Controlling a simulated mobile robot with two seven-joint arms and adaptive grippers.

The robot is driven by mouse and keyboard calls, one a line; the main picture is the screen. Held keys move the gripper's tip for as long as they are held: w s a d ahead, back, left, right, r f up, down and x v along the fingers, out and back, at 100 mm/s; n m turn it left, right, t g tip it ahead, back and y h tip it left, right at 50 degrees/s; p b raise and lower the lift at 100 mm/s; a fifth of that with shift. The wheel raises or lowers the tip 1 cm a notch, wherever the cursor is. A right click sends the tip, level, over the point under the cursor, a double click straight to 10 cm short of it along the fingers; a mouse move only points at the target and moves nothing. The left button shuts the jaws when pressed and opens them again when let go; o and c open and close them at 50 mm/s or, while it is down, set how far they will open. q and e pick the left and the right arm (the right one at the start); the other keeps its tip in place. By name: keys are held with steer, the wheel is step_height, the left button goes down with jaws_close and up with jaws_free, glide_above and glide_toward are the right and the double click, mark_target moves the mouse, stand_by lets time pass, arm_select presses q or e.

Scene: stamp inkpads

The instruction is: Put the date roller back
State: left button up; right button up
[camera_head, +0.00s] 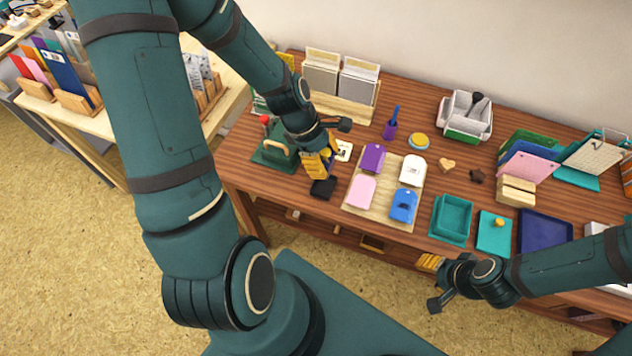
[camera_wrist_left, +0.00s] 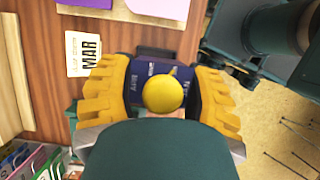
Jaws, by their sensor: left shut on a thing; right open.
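The date roller (camera_wrist_left: 150,72) is a dark blue piece with white lettering and a round yellow knob (camera_wrist_left: 163,93). My left gripper (camera_head: 318,168) is shut on it, and the yellow fingers (camera_wrist_left: 163,100) sit on either side of it in the left wrist view. In the head view the fingers mostly hide the roller. A small black block (camera_head: 323,188) shows just below the gripper; I cannot tell whether they touch. A white card reading MAR (camera_wrist_left: 83,53) lies beside the gripper. My right gripper (camera_head: 439,284) is open and empty at the front of the table.
Purple, white, pink and blue pads lie on a pale wooden board (camera_head: 383,219) right of my left gripper. A green base with a wooden handle (camera_head: 275,152) is left of it. Teal tray (camera_head: 451,238) and navy tray (camera_head: 545,232) are at right.

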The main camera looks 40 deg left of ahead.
arm_select(q)
step_height(320, 180, down, 4)
steer(key=shift+w+b, duration=0.1)
steer(key=shift+b, duration=0.3)
steer(key=shift+f+b, duration=0.5)
steer(key=shift+f, duration=1.4)
steer(key=shift+f, duration=0.15)
steer(key=o, duration=1.2)
steer(key=shift+o, duration=0.2)
steer(key=shift+r, duration=0.25)
steer(key=p+v, duration=0.3)
steer(key=v, duration=0.9)
